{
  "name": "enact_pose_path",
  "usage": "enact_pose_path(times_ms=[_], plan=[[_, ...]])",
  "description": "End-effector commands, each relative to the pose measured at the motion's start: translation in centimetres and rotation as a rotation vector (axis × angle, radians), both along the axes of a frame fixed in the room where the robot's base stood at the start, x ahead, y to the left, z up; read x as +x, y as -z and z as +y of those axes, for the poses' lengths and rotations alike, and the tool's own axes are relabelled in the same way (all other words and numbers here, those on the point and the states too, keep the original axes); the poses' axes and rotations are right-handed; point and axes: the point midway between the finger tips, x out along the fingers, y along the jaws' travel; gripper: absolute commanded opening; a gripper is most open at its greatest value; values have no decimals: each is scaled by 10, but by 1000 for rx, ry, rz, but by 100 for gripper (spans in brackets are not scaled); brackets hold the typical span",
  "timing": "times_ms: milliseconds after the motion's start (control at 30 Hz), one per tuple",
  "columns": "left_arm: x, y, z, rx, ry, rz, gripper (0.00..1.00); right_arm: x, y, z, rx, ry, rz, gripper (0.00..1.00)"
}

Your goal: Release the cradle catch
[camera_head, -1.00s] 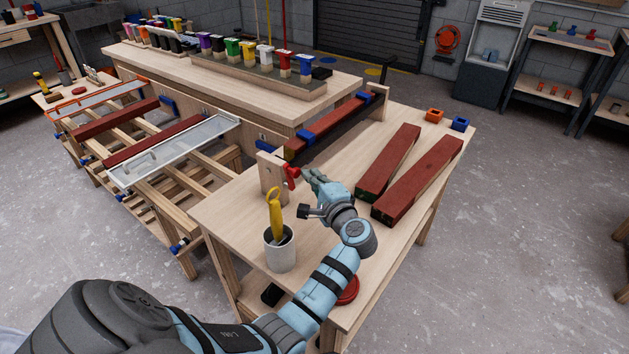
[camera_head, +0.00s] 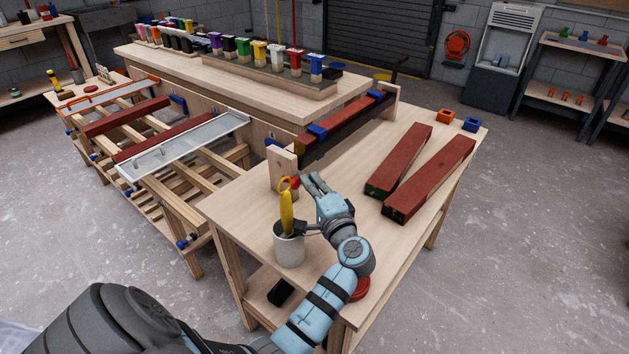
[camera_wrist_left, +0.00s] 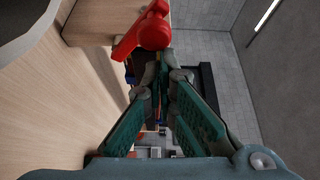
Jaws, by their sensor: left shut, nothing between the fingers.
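The cradle stands on the near bench, with a red-topped batten (camera_head: 340,117) between its end posts and blue clamps around it. The red catch (camera_head: 294,183) is at the near post (camera_head: 283,168), mostly hidden behind a yellow handle in the head view. In the left wrist view the catch (camera_wrist_left: 152,32) is large, just beyond the fingertips, with its lever pointing down left. My left gripper (camera_head: 314,183) is shut and empty, close to the right of the catch. It also shows in the left wrist view (camera_wrist_left: 164,78). I cannot tell whether it touches the catch. My right gripper is not in view.
A grey cup (camera_head: 288,246) with the yellow-handled tool (camera_head: 286,210) stands close by my left wrist. Two loose red battens (camera_head: 400,162) (camera_head: 430,180) lie to the right. Orange (camera_head: 445,116) and blue (camera_head: 471,125) blocks sit at the far corner.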

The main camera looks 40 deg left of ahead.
Motion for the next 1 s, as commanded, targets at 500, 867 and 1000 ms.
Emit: enact_pose_path(times_ms=[500, 867, 1000], plan=[[-2, 6, -2, -1, 4, 2, 0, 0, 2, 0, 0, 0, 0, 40], [-2, 6, -2, 0, 3, 1, 0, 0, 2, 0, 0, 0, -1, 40], [-2, -1, -1, 0, 2, 0, 0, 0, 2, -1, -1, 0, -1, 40]])
